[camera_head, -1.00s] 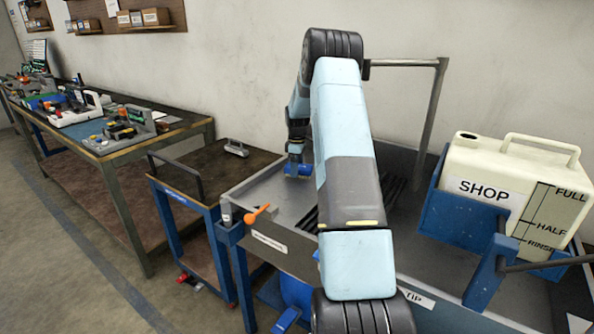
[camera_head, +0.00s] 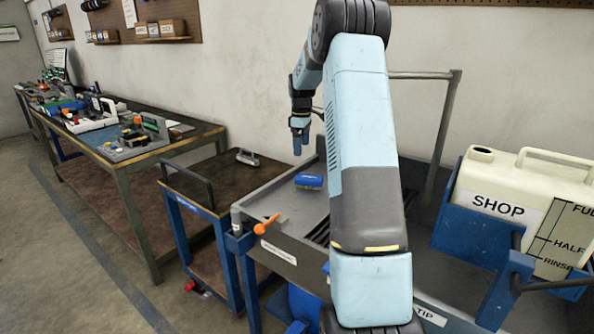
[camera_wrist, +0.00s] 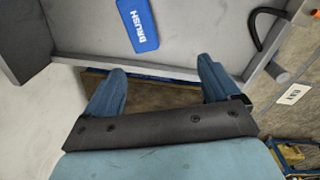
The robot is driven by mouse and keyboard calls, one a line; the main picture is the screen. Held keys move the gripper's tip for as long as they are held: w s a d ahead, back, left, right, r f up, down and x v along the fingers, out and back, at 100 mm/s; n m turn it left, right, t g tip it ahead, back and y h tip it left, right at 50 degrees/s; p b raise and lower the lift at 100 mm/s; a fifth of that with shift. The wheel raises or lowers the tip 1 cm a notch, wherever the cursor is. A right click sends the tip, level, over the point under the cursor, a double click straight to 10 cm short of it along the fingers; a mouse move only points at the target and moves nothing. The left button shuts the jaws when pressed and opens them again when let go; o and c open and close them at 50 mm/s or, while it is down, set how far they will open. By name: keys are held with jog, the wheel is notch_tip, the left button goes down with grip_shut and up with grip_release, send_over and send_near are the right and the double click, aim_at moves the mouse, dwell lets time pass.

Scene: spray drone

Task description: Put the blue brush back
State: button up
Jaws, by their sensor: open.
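The blue brush (camera_head: 309,181) lies on the grey metal tray surface (camera_head: 268,204) of the bench, near its back left part. In the wrist view the brush (camera_wrist: 138,25) shows a blue top with white "BRUSH" lettering, lying inside the tray near its raised edge. My gripper (camera_head: 300,146) is above and slightly left of the brush, apart from it and pointing down. In the wrist view my gripper (camera_wrist: 162,90) has its two blue fingers spread wide with nothing between them.
A small cart (camera_head: 203,190) with a dark top and a grey handled item (camera_head: 247,157) stands left of the tray. An orange-handled valve (camera_head: 266,224) is at the tray's front corner. A cream SHOP jug (camera_head: 520,205) sits in a blue cradle at right.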

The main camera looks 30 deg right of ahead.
jog(key=s+a+r+m+t, duration=0.2)
jog(key=s+a+r+m, duration=0.2)
jog(key=s+a+r, duration=1.3)
jog(key=s+a+f+m+t, duration=0.1)
jog(key=s+a, duration=0.2)
jog(key=s, duration=0.5)
jog(key=s+a+f+m+t, duration=0.1)
jog(key=s+a+m, duration=0.1)
jog(key=s, duration=0.7)
jog(key=s+a+f+m+t, duration=0.1)
jog(key=s+a, duration=0.2)
jog(key=s, duration=0.6)
jog(key=shift+a+m, duration=0.4)
jog(key=shift+s, duration=0.1)
jog(key=shift+c, duration=0.3)
